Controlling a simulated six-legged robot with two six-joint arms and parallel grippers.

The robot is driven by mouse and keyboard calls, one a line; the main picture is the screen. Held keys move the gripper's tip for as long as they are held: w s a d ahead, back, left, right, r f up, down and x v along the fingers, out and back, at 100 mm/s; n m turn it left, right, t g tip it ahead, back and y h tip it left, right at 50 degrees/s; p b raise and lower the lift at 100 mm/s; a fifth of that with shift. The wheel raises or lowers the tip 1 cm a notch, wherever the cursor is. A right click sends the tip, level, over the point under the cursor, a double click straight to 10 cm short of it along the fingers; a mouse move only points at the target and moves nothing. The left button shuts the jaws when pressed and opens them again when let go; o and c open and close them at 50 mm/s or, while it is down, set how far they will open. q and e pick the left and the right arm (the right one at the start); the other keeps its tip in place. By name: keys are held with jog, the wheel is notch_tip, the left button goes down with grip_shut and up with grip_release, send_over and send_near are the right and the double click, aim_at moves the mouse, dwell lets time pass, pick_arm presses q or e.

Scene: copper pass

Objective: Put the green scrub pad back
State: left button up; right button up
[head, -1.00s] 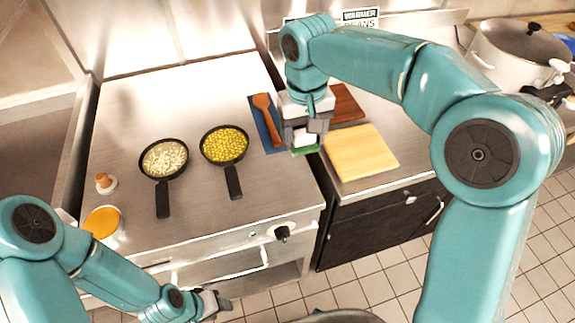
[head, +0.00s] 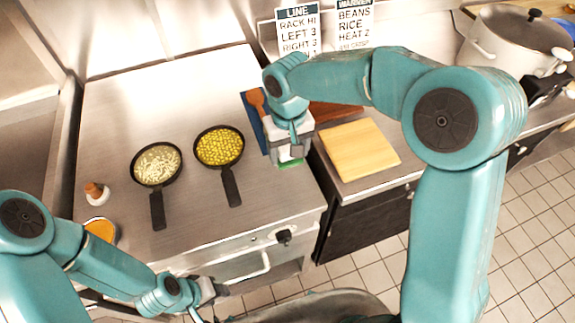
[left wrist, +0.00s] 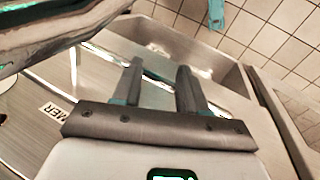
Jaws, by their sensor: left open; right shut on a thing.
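The green scrub pad (head: 290,163) shows as a thin green edge under my right gripper (head: 290,152) in the head view. My right gripper is shut on it, pointing down over the right side of the steel counter, beside the blue mat (head: 266,139). I cannot tell whether the pad touches the surface. My left gripper (head: 216,291) is low at the front of the counter, far from the pad. In the left wrist view its two fingers (left wrist: 160,88) stand apart with nothing between them.
Two pans, one with pale food (head: 157,165) and one with yellow food (head: 219,148), stand left. A cutting board (head: 357,150) is right. A large pot (head: 520,42) stands far right.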

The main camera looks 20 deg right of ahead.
aim_at(288, 160)
notch_tip(288, 160, down, 3)
jog(key=shift+f, duration=0.2)
notch_tip(288, 160, down, 4)
jog(key=shift+f+p, duration=0.1)
jog(key=shift+p, duration=0.25)
jog(key=shift+a, duration=0.1)
jog(key=shift+f+b, duration=0.15)
jog(key=shift+b, duration=0.15)
jog(key=o, duration=1)
jog(key=shift+r, duration=0.2)
